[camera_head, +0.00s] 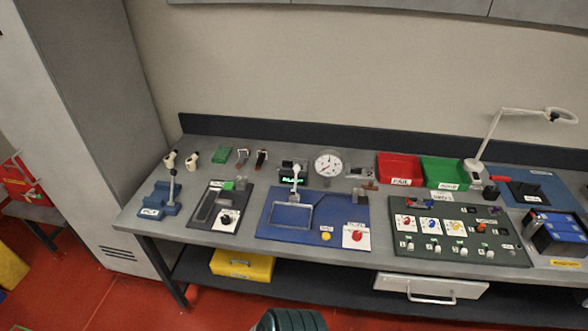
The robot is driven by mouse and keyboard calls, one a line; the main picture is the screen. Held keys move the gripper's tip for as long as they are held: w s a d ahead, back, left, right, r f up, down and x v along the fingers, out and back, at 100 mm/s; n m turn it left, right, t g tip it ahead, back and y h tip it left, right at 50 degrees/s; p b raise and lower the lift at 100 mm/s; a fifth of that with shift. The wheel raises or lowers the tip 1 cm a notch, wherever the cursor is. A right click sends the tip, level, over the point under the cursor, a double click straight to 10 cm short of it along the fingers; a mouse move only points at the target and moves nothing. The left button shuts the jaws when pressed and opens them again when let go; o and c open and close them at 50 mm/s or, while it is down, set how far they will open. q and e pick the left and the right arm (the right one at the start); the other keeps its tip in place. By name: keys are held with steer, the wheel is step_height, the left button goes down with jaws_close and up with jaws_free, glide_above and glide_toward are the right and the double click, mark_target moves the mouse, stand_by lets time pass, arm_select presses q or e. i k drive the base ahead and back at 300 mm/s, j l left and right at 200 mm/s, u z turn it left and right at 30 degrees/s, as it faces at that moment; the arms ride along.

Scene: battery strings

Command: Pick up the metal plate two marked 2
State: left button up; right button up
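I cannot make out any plate with a readable 2 at this size. Several small metallic or dark pieces lie at the back of the bench, among them a light piece (242,156) and a darker piece (261,157) side by side, both with brownish lower ends. I cannot tell whether either is metal plate two. A small grey piece (360,172) lies right of the round gauge (327,164). Neither my left nor my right gripper shows in the head view.
The grey bench (215,243) is crowded with a blue board (275,232), a dark green switch board (480,255), a red bin (399,167), a green bin (444,171) and a lamp (495,135). A yellow case (242,265) sits on the shelf below. A tall cabinet (90,120) stands left.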

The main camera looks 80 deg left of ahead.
mark_target(365, 172)
steer(key=u, duration=2.7)
steer(key=i+l+u, duration=0.1)
steer(key=l+u, duration=0.15)
steer(key=l, duration=0.55)
steer(key=j+z, duration=0.25)
steer(key=l, duration=0.1)
